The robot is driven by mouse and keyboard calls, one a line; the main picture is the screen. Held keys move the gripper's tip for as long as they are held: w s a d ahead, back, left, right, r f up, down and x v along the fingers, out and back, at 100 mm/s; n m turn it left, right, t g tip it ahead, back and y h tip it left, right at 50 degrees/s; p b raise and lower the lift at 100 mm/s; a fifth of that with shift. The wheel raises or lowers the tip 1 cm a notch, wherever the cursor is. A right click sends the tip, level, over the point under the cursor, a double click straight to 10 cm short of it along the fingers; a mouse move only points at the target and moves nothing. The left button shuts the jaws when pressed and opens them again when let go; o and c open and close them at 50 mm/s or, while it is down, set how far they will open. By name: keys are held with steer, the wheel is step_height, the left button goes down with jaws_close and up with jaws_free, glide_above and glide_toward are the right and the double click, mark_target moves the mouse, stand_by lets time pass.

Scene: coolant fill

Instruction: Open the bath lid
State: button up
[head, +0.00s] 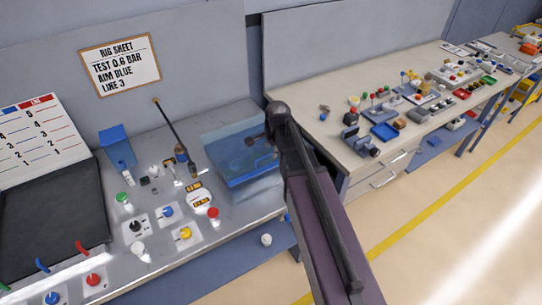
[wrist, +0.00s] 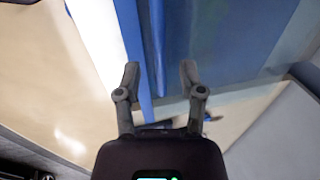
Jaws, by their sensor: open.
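The blue, see-through bath (head: 238,172) stands at the right end of the grey bench, partly behind my arm. A clear bluish panel shows over its top; I cannot tell whether it is the lid or how it is seated. My gripper (head: 262,138) is at the bath's right side, small and partly hidden by my arm. In the wrist view my gripper (wrist: 160,74) is open, with nothing held. A bright blue edge strip (wrist: 147,50) runs between the fingers, and a darker blue surface (wrist: 225,40) lies to the right. Contact cannot be told.
A dark probe (head: 172,130) on a stand rises left of the bath. Several coloured knobs and caps, including a red one (head: 213,213), sit in front. A blue box (head: 118,146) stands at the back left. A second workbench (head: 340,155) with small parts stands to the right.

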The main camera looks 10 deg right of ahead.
steer(key=shift+w+f+b, duration=0.15)
steer(key=shift+f+b, duration=0.3)
steer(key=shift+f, duration=0.25)
jaws_close()
